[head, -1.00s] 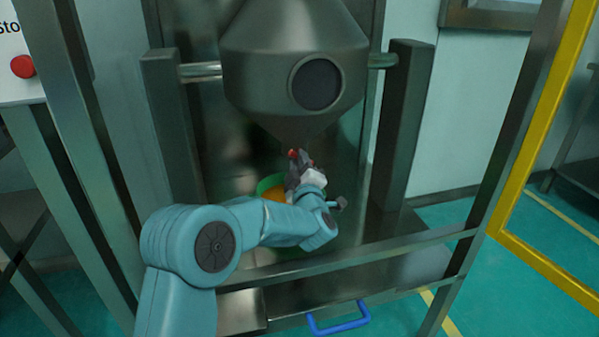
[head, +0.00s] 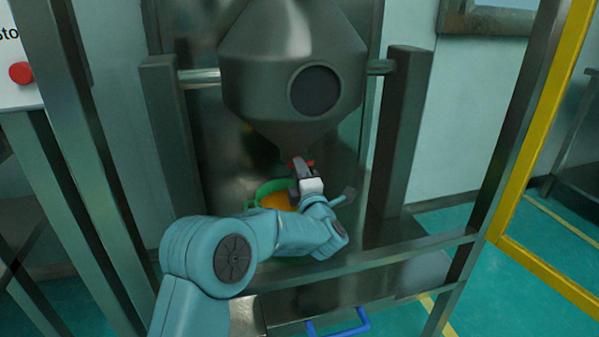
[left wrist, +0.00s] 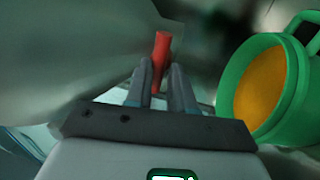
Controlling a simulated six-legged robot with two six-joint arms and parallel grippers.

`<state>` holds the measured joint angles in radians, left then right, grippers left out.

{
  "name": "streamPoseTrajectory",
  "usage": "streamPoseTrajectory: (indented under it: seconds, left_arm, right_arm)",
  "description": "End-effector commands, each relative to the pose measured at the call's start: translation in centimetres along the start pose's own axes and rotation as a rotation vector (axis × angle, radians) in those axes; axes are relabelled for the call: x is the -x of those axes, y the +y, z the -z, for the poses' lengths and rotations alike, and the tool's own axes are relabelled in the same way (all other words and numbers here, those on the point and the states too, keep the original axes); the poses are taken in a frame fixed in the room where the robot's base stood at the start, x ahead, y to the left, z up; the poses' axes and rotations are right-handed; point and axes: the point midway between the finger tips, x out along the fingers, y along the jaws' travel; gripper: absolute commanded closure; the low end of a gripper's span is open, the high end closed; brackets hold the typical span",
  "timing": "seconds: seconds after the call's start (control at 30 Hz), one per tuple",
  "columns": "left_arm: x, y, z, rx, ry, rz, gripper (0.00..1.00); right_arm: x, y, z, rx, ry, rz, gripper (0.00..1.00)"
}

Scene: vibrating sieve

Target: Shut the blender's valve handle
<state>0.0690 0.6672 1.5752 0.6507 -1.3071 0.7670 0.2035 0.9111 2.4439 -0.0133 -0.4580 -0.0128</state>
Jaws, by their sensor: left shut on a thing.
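The grey metal blender (head: 265,70) hangs between two posts, its cone pointing down. The red valve handle (head: 310,163) is at the cone's lower tip, partly hidden by my gripper. My left gripper (head: 298,163) reaches up to it from below. In the left wrist view the red handle (left wrist: 161,50) sticks out beyond the fingers of the left gripper (left wrist: 160,75), which are shut on it. My right gripper is not in view.
A green container (head: 262,190) with orange contents stands below the cone, and close on the right in the left wrist view (left wrist: 296,85). A metal rail (head: 400,248) crosses in front. A blue handle (head: 340,325) is lower down. A yellow frame (head: 535,110) stands at right.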

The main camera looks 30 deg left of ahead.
Motion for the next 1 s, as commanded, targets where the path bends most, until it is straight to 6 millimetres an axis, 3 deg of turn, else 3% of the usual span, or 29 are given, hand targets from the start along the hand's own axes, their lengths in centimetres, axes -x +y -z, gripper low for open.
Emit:
streamPoseTrajectory:
  seconds: [0.03,0.43,0.47,0.5,0.87,1.0]
  left_arm:
    - [-0.1,0.8,-0.2,0.012,-0.002,-0.017,1.00]
    - [-0.1,0.9,-0.1,0.018,0.001,-0.018,1.00]
    - [-0.1,0.9,-0.1,0.018,0.001,-0.018,0.71]
    - [-0.1,0.9,-0.1,0.018,0.001,-0.018,0.58]
    - [0.0,0.4,0.0,0.012,0.001,-0.008,0.58]
    - [1.2,1.0,-0.2,0.014,-0.002,-0.011,0.58]
  right_arm:
    - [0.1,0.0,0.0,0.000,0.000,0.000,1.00]
    - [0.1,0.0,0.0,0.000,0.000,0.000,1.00]
    - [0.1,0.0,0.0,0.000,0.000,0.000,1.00]
    - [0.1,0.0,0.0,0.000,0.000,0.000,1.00]
    - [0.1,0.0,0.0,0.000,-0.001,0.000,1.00]
    - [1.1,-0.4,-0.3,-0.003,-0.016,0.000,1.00]
